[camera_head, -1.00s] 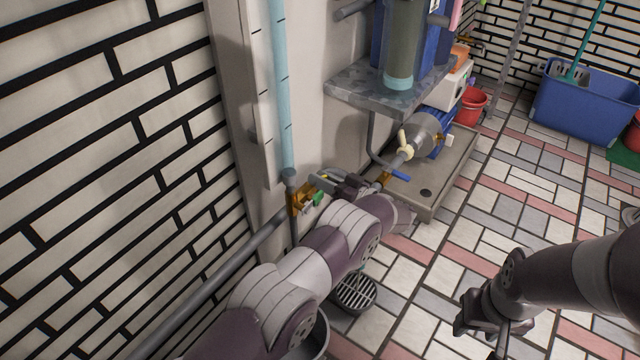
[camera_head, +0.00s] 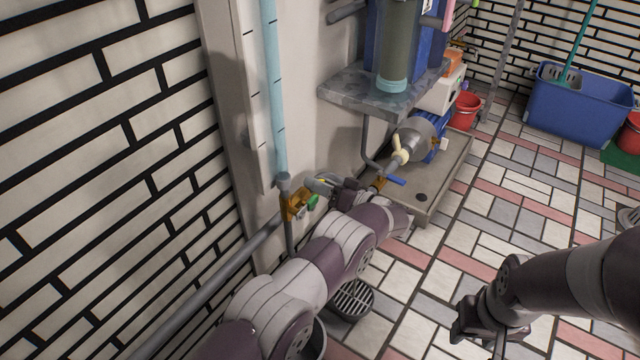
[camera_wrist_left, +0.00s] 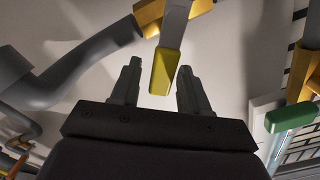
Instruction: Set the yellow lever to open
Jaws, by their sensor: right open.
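The yellow lever (camera_wrist_left: 164,72) hangs between the two fingertips of my left gripper (camera_wrist_left: 156,85) in the left wrist view. The fingers are apart, with a visible gap on each side of the lever. In the head view my left gripper (camera_head: 322,186) is at the brass valve by the wall, and only a speck of the yellow lever shows there. My right gripper (camera_head: 490,335) is open and empty above the tiled floor at the lower right.
A green lever (camera_wrist_left: 290,117) is right of the yellow one in the left wrist view. A blue lever (camera_head: 396,181) is on the pipe near the pump (camera_head: 414,138). A grey shelf (camera_head: 350,92) juts out above. A floor drain (camera_head: 352,299) lies below my left arm.

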